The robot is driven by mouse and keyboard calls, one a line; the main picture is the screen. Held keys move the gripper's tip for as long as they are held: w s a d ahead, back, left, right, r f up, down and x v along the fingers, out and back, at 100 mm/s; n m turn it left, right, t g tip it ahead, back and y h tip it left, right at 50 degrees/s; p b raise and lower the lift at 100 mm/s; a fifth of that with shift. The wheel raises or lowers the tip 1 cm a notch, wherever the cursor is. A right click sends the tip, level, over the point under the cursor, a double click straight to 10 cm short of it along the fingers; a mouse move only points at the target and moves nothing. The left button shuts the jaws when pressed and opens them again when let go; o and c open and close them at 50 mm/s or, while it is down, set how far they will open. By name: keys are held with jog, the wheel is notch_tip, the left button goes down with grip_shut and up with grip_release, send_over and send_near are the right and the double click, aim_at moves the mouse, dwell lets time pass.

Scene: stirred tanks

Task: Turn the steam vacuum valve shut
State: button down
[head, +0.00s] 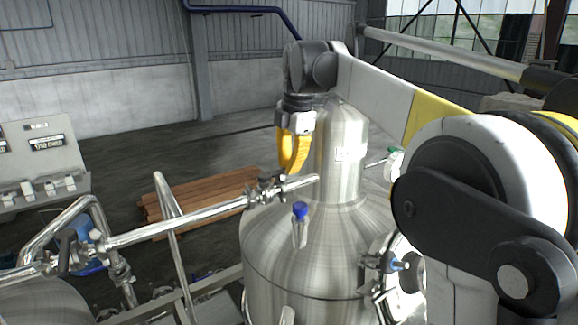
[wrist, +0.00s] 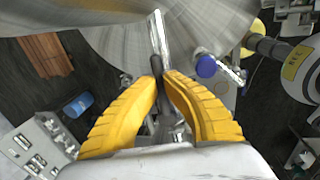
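A steel valve (head: 266,190) with a dark handle sits on the horizontal steel pipe (head: 180,224) that runs into the neck of the large steel tank (head: 318,240). No label naming the steam vacuum valve is readable. My gripper (head: 291,172) has yellow fingers and points down just above the pipe, right of the dark handle. In the wrist view my gripper (wrist: 163,75) has its fingertips drawn close together, with the dark handle (wrist: 155,63) showing just beyond them. I see nothing clearly held, and I cannot tell whether the tips touch the handle.
A blue-capped fitting (head: 300,211) stands on the tank top, close right of the pipe. A control panel (head: 42,150) stands left, a stack of brown planks (head: 205,196) behind the pipe. A metal railing (head: 176,250) rises in front.

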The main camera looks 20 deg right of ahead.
jog(key=shift+s+f, duration=0.15)
jog(key=s+a+m+h, duration=0.1)
jog(key=s+m, duration=0.3)
jog(key=m, duration=0.5)
jog(key=s+a+m+g+h+b, duration=0.1)
jog(key=s+a+m, duration=0.2)
jog(key=m, duration=0.6)
jog(key=shift+s+a+g+h, duration=0.3)
jog(key=shift+s+a+h, duration=0.1)
jog(key=shift+s, duration=0.15)
dwell(0.4)
jog(key=c, duration=1.4)
grip_release()
